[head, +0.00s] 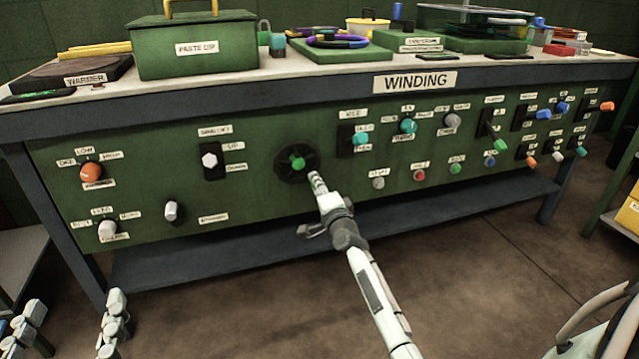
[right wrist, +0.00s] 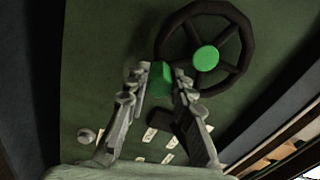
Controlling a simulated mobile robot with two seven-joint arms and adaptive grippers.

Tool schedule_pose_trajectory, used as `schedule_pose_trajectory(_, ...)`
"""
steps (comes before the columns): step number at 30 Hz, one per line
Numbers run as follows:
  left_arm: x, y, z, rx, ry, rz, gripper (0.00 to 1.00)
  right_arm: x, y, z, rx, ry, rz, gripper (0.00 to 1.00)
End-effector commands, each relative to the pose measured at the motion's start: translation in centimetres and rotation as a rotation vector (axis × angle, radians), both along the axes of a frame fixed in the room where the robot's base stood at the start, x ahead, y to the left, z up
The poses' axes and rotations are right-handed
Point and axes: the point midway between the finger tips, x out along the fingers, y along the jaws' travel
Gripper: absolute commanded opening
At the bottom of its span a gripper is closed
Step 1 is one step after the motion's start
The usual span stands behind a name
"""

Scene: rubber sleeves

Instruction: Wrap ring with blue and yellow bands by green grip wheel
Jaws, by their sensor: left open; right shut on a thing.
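The ring (head: 338,45), dark purple-blue with yellow parts, lies on a green block (head: 340,55) on the bench top in the head view. The black spoked wheel with a green hub (head: 297,164) is on the bench's front panel. It also shows in the right wrist view, hub (right wrist: 205,58) included. My right gripper (head: 317,180) is at the wheel's lower right edge. In the right wrist view its fingers are shut on the wheel's green grip (right wrist: 160,78). My left gripper (head: 72,306) is open and empty at the lower left, low in front of the bench.
The front panel carries several knobs, levers and buttons, including an orange knob (head: 91,172) and a teal lever (head: 360,138). A green box (head: 193,47) and a dark warmer plate (head: 75,77) stand on the bench top at left.

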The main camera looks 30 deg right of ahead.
Motion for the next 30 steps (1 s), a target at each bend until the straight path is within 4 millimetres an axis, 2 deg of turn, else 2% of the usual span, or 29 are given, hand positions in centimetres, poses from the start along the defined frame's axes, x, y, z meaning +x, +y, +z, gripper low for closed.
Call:
schedule_pose_trajectory(9, -0.12, -0.39, 0.88, -0.017, -0.035, -0.008, 0.72, 0.10, 0.39, -0.30, 0.085, -0.020, 0.000, 0.00)
schedule_pose_trajectory(22, -0.14, -0.48, 0.97, -0.024, -0.036, -0.009, 0.72, 0.12, 0.44, -0.32, 0.092, -0.022, 0.000, 0.00)
schedule_pose_trajectory(23, -0.13, -0.48, 0.97, -0.024, -0.036, -0.009, 0.72, 0.12, 0.44, -0.31, 0.092, -0.022, 0.000, 0.24)
schedule_pose_trajectory(27, -0.13, -0.45, 0.96, -0.024, -0.036, -0.008, 0.72, 0.12, 0.44, -0.32, 0.091, -0.022, 0.000, 0.42)
schedule_pose_trajectory(30, -0.11, -0.40, 0.93, -0.023, -0.036, -0.007, 0.72, 0.12, 0.44, -0.32, 0.091, -0.022, 0.000, 0.44)
